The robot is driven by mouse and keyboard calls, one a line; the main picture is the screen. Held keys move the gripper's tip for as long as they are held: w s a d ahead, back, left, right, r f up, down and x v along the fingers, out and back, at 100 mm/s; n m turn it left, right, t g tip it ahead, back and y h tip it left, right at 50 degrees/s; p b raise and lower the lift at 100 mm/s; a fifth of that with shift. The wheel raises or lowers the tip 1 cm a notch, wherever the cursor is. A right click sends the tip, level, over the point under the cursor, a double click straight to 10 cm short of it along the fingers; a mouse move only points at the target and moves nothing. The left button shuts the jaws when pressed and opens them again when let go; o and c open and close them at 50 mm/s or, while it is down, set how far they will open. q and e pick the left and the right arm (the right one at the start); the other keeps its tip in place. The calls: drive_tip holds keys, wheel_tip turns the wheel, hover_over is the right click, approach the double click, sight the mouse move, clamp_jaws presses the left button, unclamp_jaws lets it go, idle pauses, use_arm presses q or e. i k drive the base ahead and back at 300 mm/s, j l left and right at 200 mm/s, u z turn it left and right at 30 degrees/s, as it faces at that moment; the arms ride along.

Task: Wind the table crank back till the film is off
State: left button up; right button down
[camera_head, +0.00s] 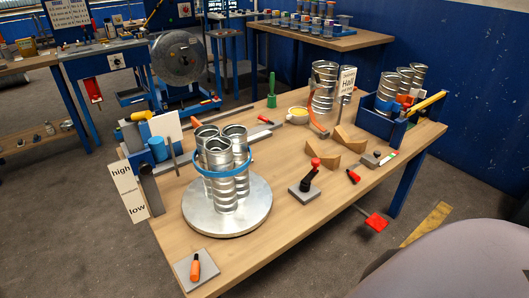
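A round metal turntable (228,214) lies on the wooden table at the left. Several silver spiral duct pieces (219,192) stand upright on it. A blue band (222,173), which looks like the film, runs around them at mid height. A grey plate with an orange handle (195,266) sits at the table's near left corner. Another grey plate carries a black lever with a red knob (314,163), right of the turntable. I cannot tell for sure which of these is the table crank. Neither of my grippers is in view.
A post with a high/low sign (128,191) stands at the table's left edge, with a blue roll (158,148) nearby. Wooden cradles (349,139), a ringed duct (323,86) and a blue crate (383,124) are to the right. A red pedal (376,221) is below the front edge.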

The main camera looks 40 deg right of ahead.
sight(305, 183)
drive_tip(key=l+u, duration=0.3)
drive_tip(key=u, duration=0.15)
drive_tip(key=l+u, duration=0.25)
drive_tip(key=u, duration=0.2)
drive_tip(key=k+l+u, duration=0.35)
drive_tip(key=l+u, duration=0.15)
drive_tip(key=l, duration=0.15)
drive_tip(key=k+l+u, duration=0.15)
drive_tip(key=k+l, duration=0.3)
drive_tip(key=l, duration=0.2)
drive_tip(key=k+l+u, duration=0.15)
drive_tip(key=k+l, duration=0.35)
drive_tip(key=l, duration=0.15)
